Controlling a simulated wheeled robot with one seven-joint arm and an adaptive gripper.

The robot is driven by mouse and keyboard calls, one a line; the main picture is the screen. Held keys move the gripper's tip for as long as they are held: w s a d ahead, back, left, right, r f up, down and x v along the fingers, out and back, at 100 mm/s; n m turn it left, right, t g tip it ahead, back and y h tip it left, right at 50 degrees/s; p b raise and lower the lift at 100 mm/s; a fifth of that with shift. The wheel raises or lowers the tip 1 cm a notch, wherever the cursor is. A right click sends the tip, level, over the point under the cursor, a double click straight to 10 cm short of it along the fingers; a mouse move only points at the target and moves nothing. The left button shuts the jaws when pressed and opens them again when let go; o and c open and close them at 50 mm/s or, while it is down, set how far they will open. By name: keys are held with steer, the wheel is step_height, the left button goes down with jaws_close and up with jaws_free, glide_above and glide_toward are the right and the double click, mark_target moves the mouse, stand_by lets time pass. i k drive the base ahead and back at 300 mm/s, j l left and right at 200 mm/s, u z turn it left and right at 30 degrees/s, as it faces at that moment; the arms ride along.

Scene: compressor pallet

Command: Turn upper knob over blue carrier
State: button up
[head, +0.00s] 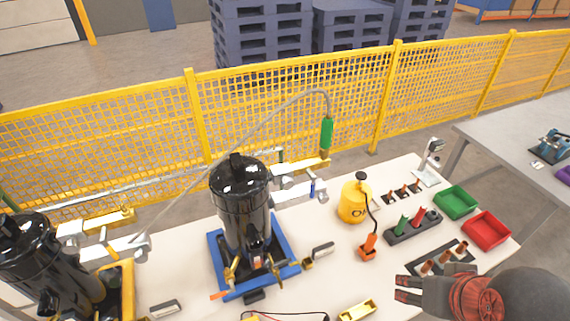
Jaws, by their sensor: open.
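The blue carrier (216,262) lies on the pale table and bears an upright black compressor (240,205). Brass fittings (262,268) show low on the compressor's front. To its upper right is a silver fitting (292,191) with a small blue part (312,188), below a brass piece (310,164). Which of these is the upper knob is too small to tell. My gripper (402,289) is at the lower right, fingers pointing left, open and empty. It is well apart from the compressor, to its right.
A second black compressor (40,255) stands on a yellow carrier (126,280) at left. A yellow canister (353,203), an orange tool (369,246), green bin (456,201) and red bin (486,230) stand at right. A grey hose with a green handle (326,134) hangs above. Yellow fencing (130,135) runs behind.

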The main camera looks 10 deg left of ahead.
mark_target(287, 183)
steer(key=k+j+u, duration=0.2)
steer(key=j, duration=0.15)
steer(key=k+j+u, duration=0.2)
steer(key=j, duration=0.15)
steer(key=j+u, duration=0.25)
steer(key=k+j, duration=0.1)
steer(key=k, duration=0.65)
steer(key=i+j+z, duration=0.25)
steer(key=j, duration=0.3)
steer(key=i+j+z, duration=0.25)
steer(key=i+j, duration=0.15)
steer(key=j, duration=0.25)
